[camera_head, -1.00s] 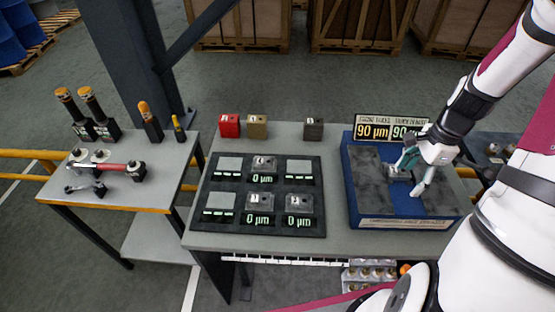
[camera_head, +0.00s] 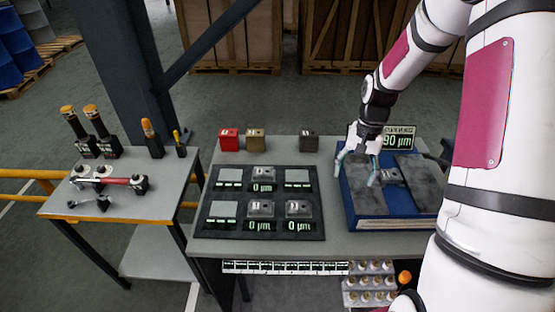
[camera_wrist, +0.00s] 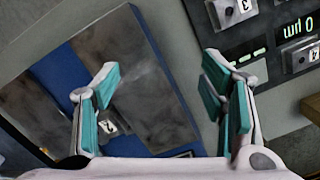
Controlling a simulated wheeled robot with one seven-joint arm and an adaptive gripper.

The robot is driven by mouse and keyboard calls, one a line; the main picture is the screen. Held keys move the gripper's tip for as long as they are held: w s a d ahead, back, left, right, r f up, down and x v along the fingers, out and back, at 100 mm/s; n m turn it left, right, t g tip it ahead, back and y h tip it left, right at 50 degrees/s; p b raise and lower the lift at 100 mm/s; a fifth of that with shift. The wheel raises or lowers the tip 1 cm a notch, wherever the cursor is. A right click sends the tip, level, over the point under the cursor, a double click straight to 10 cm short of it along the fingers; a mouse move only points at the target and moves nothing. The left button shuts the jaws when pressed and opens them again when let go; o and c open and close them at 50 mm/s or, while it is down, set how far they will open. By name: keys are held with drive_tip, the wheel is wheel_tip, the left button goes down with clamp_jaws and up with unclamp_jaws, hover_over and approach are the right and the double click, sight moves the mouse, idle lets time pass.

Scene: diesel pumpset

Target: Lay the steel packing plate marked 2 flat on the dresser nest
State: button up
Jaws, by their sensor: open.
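A small steel plate (camera_head: 391,177) sits on the blue dresser (camera_head: 350,215), between two dark slabs. It also shows in the wrist view (camera_wrist: 108,128), its mark too unclear to read surely. My gripper (camera_head: 358,168) is open and empty, above the left part of the dresser, left of that plate. In the wrist view its fingers (camera_wrist: 160,82) stand well apart. Several marked steel plates lie on the black board, including one at back (camera_head: 263,173) and two in front (camera_head: 260,209) (camera_head: 299,209). Which is marked 2 is not clear. The nest's outline is hard to make out.
The black board (camera_head: 312,229) also has bare grey pads and lit displays. Red (camera_head: 229,140), tan (camera_head: 256,141) and dark (camera_head: 309,142) blocks stand behind it. A side table (camera_head: 130,207) holds tools. A display (camera_head: 399,140) stands behind the dresser, partly hidden by my arm.

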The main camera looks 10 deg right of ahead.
drive_tip(key=w+a+f+n+b, duration=0.6)
drive_tip(key=w+a+n, duration=0.2)
drive_tip(key=w, duration=0.4)
drive_tip(key=shift+f+g+h, duration=0.2)
drive_tip(key=shift+g+h, duration=0.1)
drive_tip(key=shift+h, duration=0.1)
